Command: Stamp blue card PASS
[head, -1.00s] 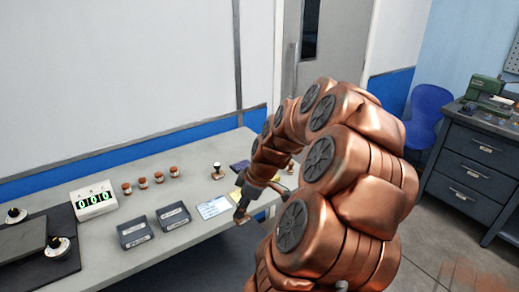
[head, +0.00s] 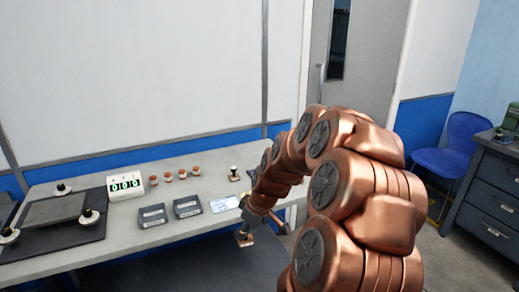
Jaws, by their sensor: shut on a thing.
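My gripper (head: 243,231) is shut on a small stamp-like thing (head: 245,241) with a flat brown base. It is at the table's front edge, below and right of the card in the picture; the words on it cannot be read. A pale blue card (head: 224,204) with fine print lies flat near the front of the table, apart from the held thing. A second stamp (head: 234,170) with a dark knob stands upright behind the card. My arm hides the table right of these.
Two dark labelled trays (head: 153,216) sit left of the card. Several small brown-capped jars (head: 168,176) stand behind them, beside a counter box (head: 125,187) reading 000. A dark mat (head: 88,232) with a plate and knobs is at the left.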

